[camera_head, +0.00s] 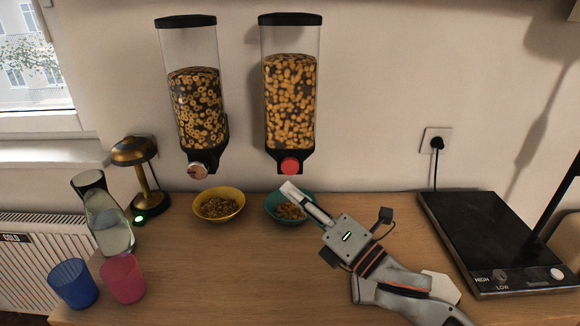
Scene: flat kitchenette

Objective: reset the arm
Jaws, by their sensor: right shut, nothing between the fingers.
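My right arm comes in from the lower right. Its gripper (289,192) is shut and empty, with its fingertips over or in front of the teal bowl (275,215). I cannot tell whether it touches the bowl. The teal bowl holds some cereal and is partly hidden by the gripper. It stands below the right cereal dispenser (290,100), which has a red knob (290,166). My left gripper is not in view.
A yellow bowl (238,209) with cereal stands below the left dispenser (195,110). A brass lamp (144,180), glass carafe (108,222), blue cup (73,285) and pink cup (122,278) are at left. A black hob (480,230) is at right. The counter's front middle is clear.

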